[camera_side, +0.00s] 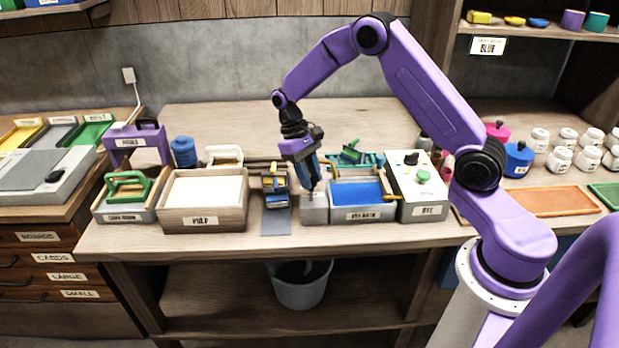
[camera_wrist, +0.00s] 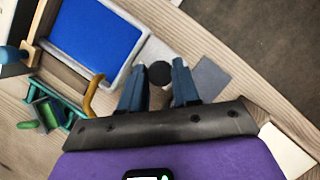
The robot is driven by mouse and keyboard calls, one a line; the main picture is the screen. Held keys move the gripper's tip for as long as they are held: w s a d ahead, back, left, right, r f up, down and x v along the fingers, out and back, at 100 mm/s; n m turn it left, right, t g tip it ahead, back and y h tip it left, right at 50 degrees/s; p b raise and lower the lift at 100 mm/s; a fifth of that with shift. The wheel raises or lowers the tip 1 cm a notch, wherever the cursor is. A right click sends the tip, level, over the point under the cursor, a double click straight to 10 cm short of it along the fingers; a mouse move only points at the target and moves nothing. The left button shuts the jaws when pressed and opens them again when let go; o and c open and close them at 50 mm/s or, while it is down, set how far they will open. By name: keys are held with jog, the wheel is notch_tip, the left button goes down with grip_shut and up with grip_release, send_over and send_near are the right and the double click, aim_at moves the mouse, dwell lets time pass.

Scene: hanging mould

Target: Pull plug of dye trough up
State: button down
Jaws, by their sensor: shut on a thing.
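The dye trough (camera_side: 362,213) is a light grey tray filled with blue dye, standing near the table's front edge; it also shows in the wrist view (camera_wrist: 128,72). A light grey block (camera_side: 314,209) adjoins its left side. My gripper (camera_side: 313,188) points down over this block. In the wrist view my gripper (camera_wrist: 160,82) has its two blue fingers on either side of a dark round plug (camera_wrist: 159,73), shut on it. The fingers hide the plug in the side view, and its lower end cannot be seen.
A control box (camera_side: 420,187) with a green button stands right of the trough. A wooden press (camera_side: 275,184) and the pulp vat (camera_side: 203,220) stand to the left. A grey bucket (camera_side: 300,288) sits on the shelf below. A green rack (camera_wrist: 50,108) lies behind the trough.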

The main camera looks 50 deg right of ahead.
jog(key=c, duration=0.8)
grip_release()
jog(key=shift+r, duration=0.15)
jog(key=shift+c, duration=0.2)
jog(key=v, duration=1.7)
jog(key=shift+r, duration=0.25)
jog(key=s+a+r+n+t+h, duration=0.1)
jog(key=s+a+n, duration=0.2)
jog(key=s+a, duration=0.4)
jog(key=s+a+n+t, duration=0.2)
jog(key=s+a+n, duration=0.15)
jog(key=s, duration=0.55)
jog(key=s+d+f+n+t, duration=0.1)
jog(key=s+f+n, duration=0.1)
jog(key=s, duration=0.8)
jog(key=s+d+f+n+y, duration=0.1)
jog(key=s+d+f+n, duration=0.1)
jog(key=s, duration=0.9)
jog(key=shift+d+f+n+t, duration=0.2)
jog(key=shift+f+n+t, duration=0.3)
jog(key=shift+n, duration=0.55)
